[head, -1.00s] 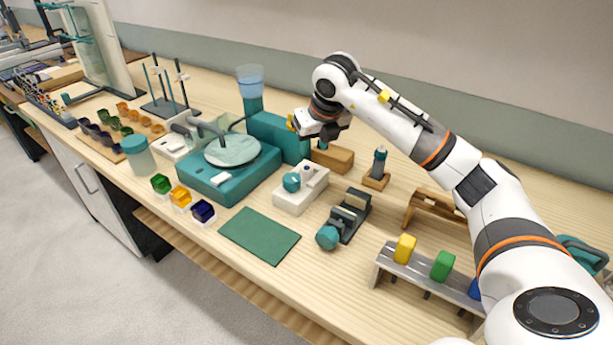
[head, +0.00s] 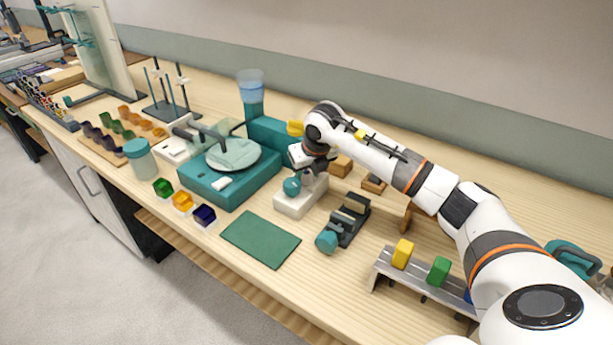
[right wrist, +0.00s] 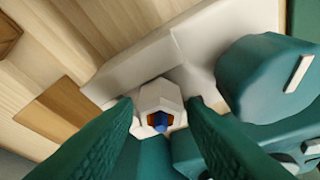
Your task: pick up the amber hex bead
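My right gripper (head: 309,172) is over the white block with a teal knob (head: 291,187). In the right wrist view its two teal fingers (right wrist: 162,103) are apart, one on each side of a white six-sided holder (right wrist: 161,94). I cannot tell whether the fingers touch the holder. In the head view the gripper hides this spot. My left gripper is not in view.
A teal machine with a round plate (head: 232,153) stands just left of the arm. Green, amber (head: 182,201) and dark blue pieces sit in small white trays near the front edge. A dark clamp device (head: 343,222) is to the right. The green mat (head: 261,238) is bare.

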